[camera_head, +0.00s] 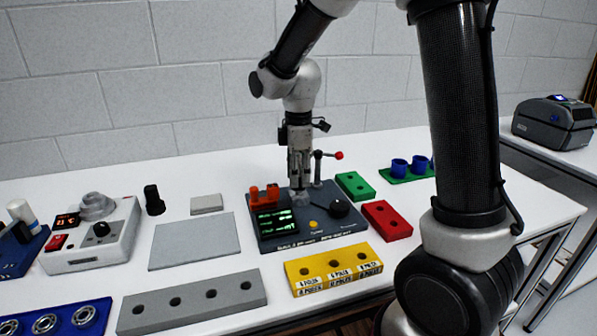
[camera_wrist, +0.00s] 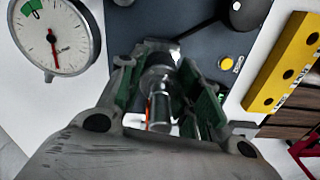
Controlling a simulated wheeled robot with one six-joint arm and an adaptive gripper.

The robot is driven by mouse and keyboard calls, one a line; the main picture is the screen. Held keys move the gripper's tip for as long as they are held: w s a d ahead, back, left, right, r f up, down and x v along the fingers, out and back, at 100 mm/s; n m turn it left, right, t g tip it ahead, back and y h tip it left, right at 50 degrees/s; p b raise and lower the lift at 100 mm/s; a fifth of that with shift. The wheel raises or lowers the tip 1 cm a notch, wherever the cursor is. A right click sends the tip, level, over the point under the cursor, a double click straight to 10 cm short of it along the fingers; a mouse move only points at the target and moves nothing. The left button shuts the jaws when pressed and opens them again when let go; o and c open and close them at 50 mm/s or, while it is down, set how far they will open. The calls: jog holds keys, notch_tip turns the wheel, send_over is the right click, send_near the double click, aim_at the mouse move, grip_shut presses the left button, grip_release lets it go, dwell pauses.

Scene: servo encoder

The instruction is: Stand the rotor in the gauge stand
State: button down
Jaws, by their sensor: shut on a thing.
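My gripper (camera_head: 299,186) points straight down over the back of the dark blue-grey gauge unit (camera_head: 268,240), which has a green display and a black knob. In the wrist view my gripper (camera_wrist: 168,100) is shut on a shiny metal cylindrical part, seemingly the rotor (camera_wrist: 159,92). The rotor's lower end and its contact with the unit are hidden by the jaws and its own body. The unit also shows in the wrist view (camera_wrist: 205,50). A white round dial (camera_wrist: 53,35) with a red needle lies left of the jaws there.
A red-knobbed lever (camera_head: 338,155) stands close right of my gripper. Yellow (camera_head: 334,268), red (camera_head: 387,220) and green (camera_head: 355,186) blocks surround the unit's front and right. A grey holed block (camera_head: 190,305) lies front left. A flat grey plate (camera_head: 194,242) lies left.

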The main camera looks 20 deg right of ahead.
aim_at(299, 155)
jog(key=shift+f, duration=0.2)
jog(key=shift+f, duration=0.6)
jog(key=c, duration=0.6)
grip_release()
jog(key=shift+r, duration=0.1)
jog(key=shift+w+r, duration=0.1)
jog(key=shift+r, duration=3.05)
